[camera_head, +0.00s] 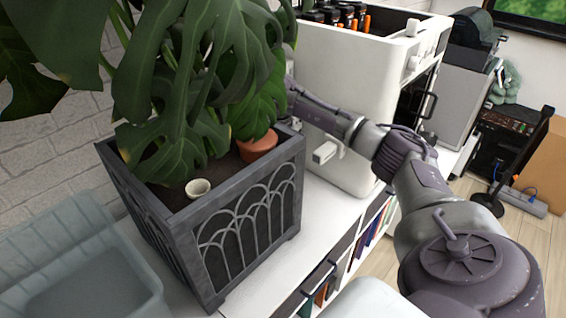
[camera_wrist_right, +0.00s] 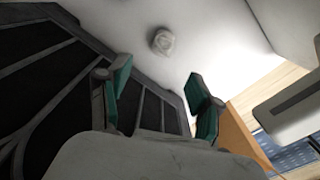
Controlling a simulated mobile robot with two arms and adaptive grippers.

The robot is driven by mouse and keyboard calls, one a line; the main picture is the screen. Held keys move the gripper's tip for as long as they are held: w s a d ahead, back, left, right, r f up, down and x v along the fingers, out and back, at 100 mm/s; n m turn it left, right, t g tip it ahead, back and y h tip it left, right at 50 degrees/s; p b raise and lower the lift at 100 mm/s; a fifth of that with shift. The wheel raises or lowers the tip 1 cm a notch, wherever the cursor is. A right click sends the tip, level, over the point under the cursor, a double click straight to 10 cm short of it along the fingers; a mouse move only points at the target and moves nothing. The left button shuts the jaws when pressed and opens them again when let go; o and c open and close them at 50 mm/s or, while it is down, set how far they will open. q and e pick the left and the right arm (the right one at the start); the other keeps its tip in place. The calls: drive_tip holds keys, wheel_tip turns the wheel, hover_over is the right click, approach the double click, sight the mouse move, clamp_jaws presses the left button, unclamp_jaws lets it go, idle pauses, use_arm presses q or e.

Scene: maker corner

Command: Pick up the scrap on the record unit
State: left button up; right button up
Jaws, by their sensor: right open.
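The scrap (camera_wrist_right: 162,41) is a small pale crumpled ball. In the right wrist view it lies on the white top of the record unit (camera_wrist_right: 205,40), close to the dark planter wall. The record unit's white top (camera_head: 322,205) also shows in the head view, with records in the shelves below; the scrap is hidden there. My right gripper (camera_wrist_right: 160,95) is open, its green-padded fingers spread and empty, with the scrap ahead of the gap between them and apart from them. In the head view my right arm reaches in behind the planter, which hides the gripper. My left gripper is not in view.
A dark planter (camera_head: 250,225) with a large leafy plant (camera_head: 190,80) stands on the unit, close to my right arm. A white machine (camera_head: 335,75) stands behind the arm. A translucent bin (camera_head: 90,265) is at the lower left.

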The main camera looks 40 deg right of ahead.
wheel_tip(320, 180, down, 6)
drive_tip(key=shift+r, duration=0.1)
drive_tip(key=f, duration=0.1)
drive_tip(key=f+p, duration=0.1)
drive_tip(key=f, duration=0.1)
drive_tip(key=f+p, duration=0.1)
drive_tip(key=shift+s+a+f, duration=0.2)
drive_tip(key=shift+s, duration=0.2)
drive_tip(key=shift+f, duration=0.45)
drive_tip(key=c, duration=0.8)
